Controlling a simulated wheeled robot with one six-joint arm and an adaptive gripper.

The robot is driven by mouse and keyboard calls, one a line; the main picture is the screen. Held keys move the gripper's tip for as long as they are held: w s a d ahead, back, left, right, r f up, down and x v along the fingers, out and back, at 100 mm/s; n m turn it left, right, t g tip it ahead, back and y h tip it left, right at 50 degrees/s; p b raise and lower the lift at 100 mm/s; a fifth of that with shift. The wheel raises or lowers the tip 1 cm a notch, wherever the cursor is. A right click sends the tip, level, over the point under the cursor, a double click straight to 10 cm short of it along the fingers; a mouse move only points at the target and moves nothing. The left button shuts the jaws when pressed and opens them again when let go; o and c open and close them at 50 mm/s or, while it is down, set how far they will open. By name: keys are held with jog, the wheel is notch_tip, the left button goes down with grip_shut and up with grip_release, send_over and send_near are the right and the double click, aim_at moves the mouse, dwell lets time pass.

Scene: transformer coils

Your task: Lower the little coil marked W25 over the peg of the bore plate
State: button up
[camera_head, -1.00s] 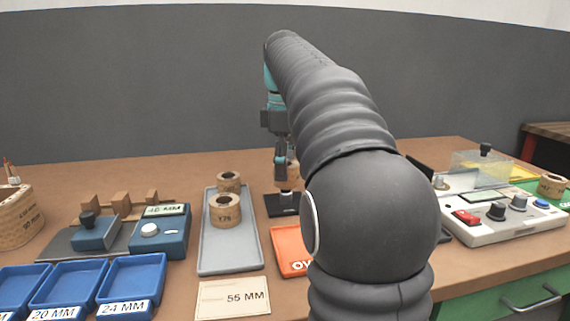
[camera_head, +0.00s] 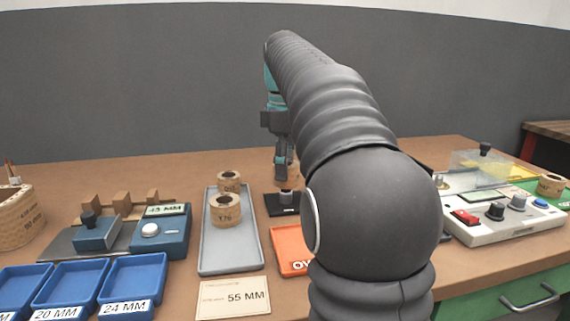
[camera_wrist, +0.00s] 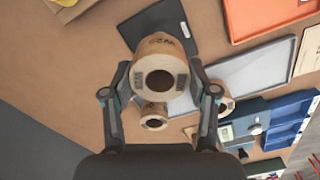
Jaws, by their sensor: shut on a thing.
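My gripper (camera_wrist: 158,75) is shut on a small tan coil (camera_wrist: 160,83), with one finger on each side of it. The coil's printed mark looks like W25 but is upside down and small. In the head view my gripper (camera_head: 283,168) hangs behind my arm, and the coil is mostly hidden. The black bore plate (camera_head: 273,207) lies on the table with its short dark peg (camera_head: 287,196) upright. In the wrist view the plate (camera_wrist: 180,30) shows beyond the coil, which hides the peg there. The coil appears above and behind the peg, apart from it.
A grey tray (camera_head: 230,258) left of the plate holds two coils (camera_head: 226,210). An orange tray (camera_head: 290,250) lies in front of the plate. A blue gauge (camera_head: 160,233) and blue bins stand left. A control box (camera_head: 500,222) stands right.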

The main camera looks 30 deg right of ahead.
jog(key=shift+f, duration=0.2)
jog(key=shift+f+b, duration=0.5)
jog(key=shift+f, duration=0.25)
jog(key=o, duration=1.6)
jog(key=shift+r+p, duration=1.3)
jog(key=shift+r, duration=3.15)
